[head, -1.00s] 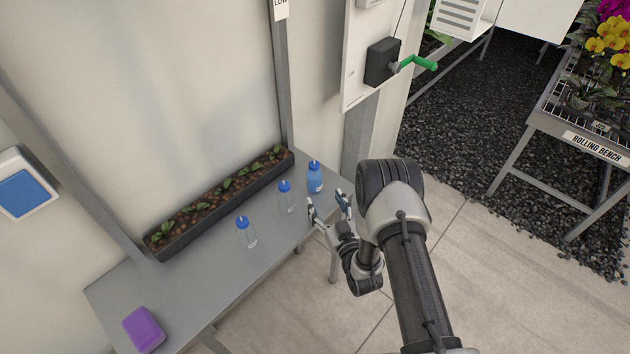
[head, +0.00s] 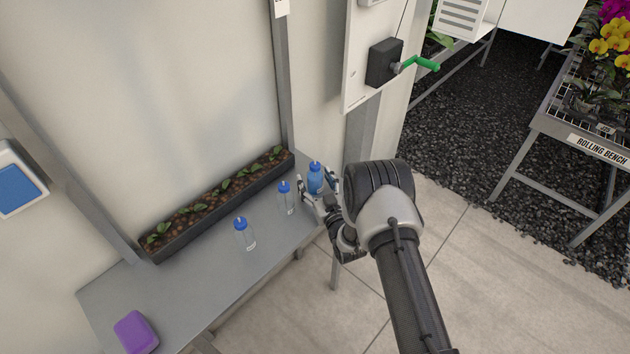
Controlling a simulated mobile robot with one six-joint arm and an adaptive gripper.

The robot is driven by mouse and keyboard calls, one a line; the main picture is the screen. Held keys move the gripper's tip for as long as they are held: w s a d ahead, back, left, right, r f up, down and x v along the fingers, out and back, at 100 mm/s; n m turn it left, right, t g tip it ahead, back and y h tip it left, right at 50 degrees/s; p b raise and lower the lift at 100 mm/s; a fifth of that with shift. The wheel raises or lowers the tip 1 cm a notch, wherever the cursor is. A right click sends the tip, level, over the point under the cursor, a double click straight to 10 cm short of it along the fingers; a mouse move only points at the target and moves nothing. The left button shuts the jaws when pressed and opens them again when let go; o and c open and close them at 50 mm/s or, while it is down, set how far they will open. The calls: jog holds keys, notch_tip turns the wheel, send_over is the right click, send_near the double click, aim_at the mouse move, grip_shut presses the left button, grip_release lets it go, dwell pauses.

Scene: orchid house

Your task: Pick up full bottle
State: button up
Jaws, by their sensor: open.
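Three bottles with blue caps stand upright in a row on the grey bench (head: 190,290). The one at the far right end is the full bottle (head: 315,179), filled with blue. The middle bottle (head: 287,199) and the left bottle (head: 244,234) look clear and empty. My gripper (head: 316,186) is open, with one finger on each side of the full bottle. I cannot tell whether the fingers touch it. The lower part of the bottle is partly hidden by my gripper.
A long dark planter (head: 215,205) with seedlings lies along the wall behind the bottles. A purple sponge-like block (head: 136,332) lies at the bench's near left. A green crank handle (head: 420,63) sticks out from the wall box. The middle bottle stands close to my left finger.

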jog(key=shift+c, duration=0.3)
jog(key=c, duration=1.2)
